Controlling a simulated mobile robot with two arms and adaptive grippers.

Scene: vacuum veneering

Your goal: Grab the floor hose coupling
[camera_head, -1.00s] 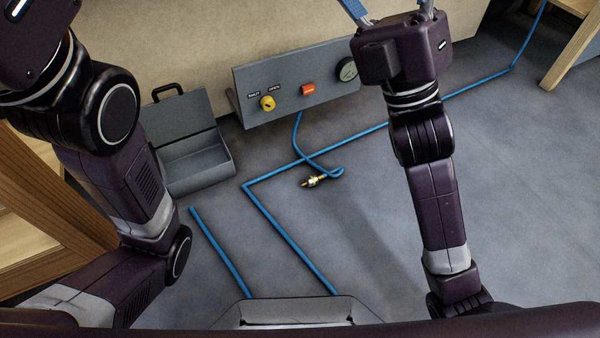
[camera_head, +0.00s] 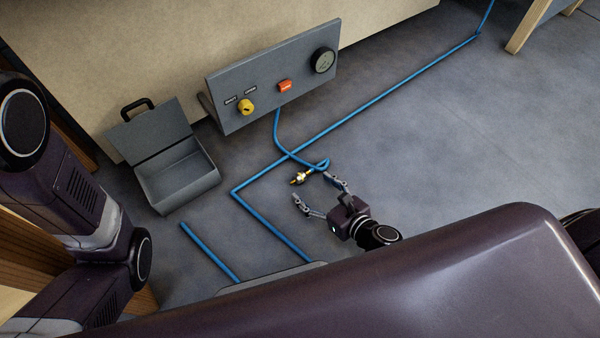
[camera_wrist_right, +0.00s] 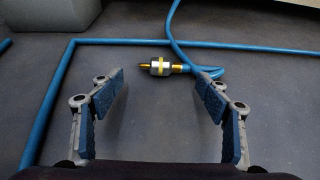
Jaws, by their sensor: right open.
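The floor hose coupling (camera_head: 300,179) is a small brass and silver fitting on the end of a short blue hose (camera_head: 284,140), lying on the grey floor below the control panel. My right gripper (camera_head: 317,189) is open and empty, low over the floor, with its fingers pointing at the coupling. In the right wrist view the coupling (camera_wrist_right: 160,66) lies ahead of and between the open fingertips (camera_wrist_right: 158,80), apart from both. Its brass tip points left and its hose leaves to the right. Only part of my left arm shows; its gripper is outside the views.
The grey panel (camera_head: 225,92) with a yellow knob (camera_head: 246,107), a red switch (camera_head: 285,86) and a gauge (camera_head: 324,60) stands behind the coupling. An open grey case (camera_head: 180,180) stands to the left. A long blue hose (camera_head: 400,85) crosses the floor. The floor at right is clear.

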